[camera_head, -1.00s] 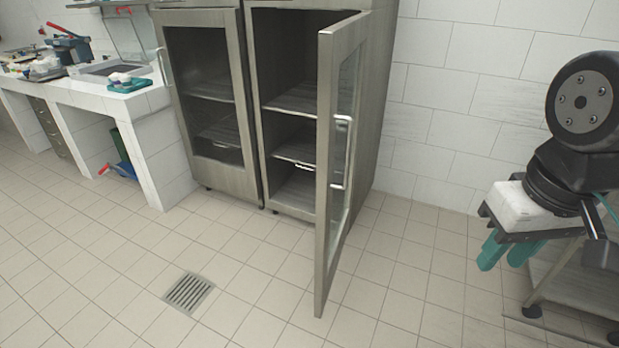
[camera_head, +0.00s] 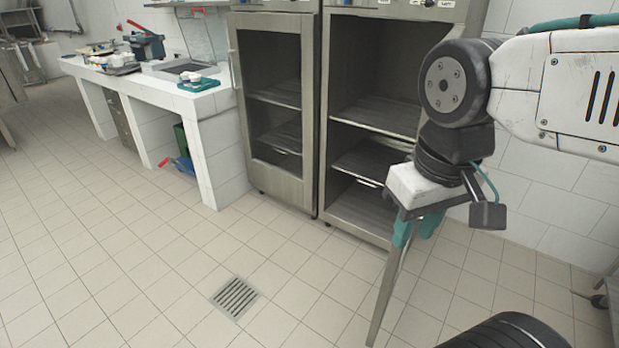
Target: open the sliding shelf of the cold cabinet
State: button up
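The cold cabinet (camera_head: 322,120) stands at the back centre. Its left door (camera_head: 274,95) is shut. Its right door (camera_head: 388,300) stands wide open, seen nearly edge-on and partly hidden behind my gripper. Inside the right bay are an upper shelf (camera_head: 375,114) and a middle shelf (camera_head: 365,158), with a small pale strip just below the middle one. No shelf visibly sticks out past the cabinet front. My gripper (camera_head: 415,232), a white block with teal fingers pointing down, overlaps the open door in the picture. Its fingers look apart and empty. Whether it touches the door I cannot tell.
A white tiled counter (camera_head: 208,103) with clutter stands left of the cabinet. A floor drain (camera_head: 234,298) lies in the open tiled floor in front. The open door juts out into the floor space at right. A tiled wall (camera_head: 560,205) is behind my arm.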

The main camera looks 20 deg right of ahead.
aim_at(371, 160)
jog(key=u, duration=0.4)
jog(key=i, duration=1.5)
jog(key=z, duration=0.5)
jog(key=i, duration=1.45)
jog(key=z, duration=0.75)
